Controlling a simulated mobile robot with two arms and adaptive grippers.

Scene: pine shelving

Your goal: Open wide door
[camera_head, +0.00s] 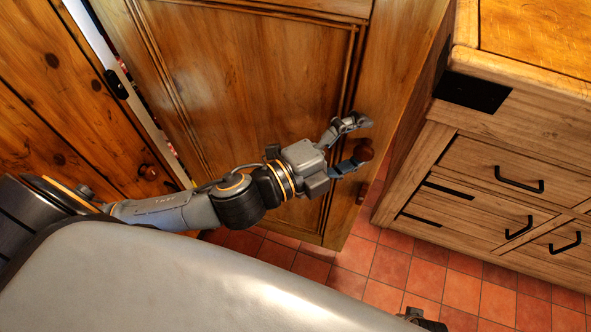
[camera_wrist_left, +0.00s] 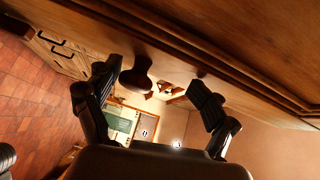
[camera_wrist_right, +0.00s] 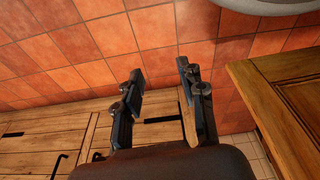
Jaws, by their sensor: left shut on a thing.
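The wide wooden door (camera_head: 250,75) is a brown panelled door that fills the upper middle of the head view. It stands at an angle to the pine front on the left, with a gap between them. Its round brown knob (camera_head: 364,150) is near its right edge. My left gripper (camera_head: 355,144) is shut on the knob, one finger on each side. In the left wrist view the knob (camera_wrist_left: 135,78) shows between the fingers, nearer the left one. My right gripper (camera_wrist_right: 160,90) is open and empty above the floor, only partly in the head view.
Right of the door, a wooden drawer cabinet (camera_head: 510,150) with black handles stands close to the door's edge. Red tiled floor (camera_head: 400,260) is clear below.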

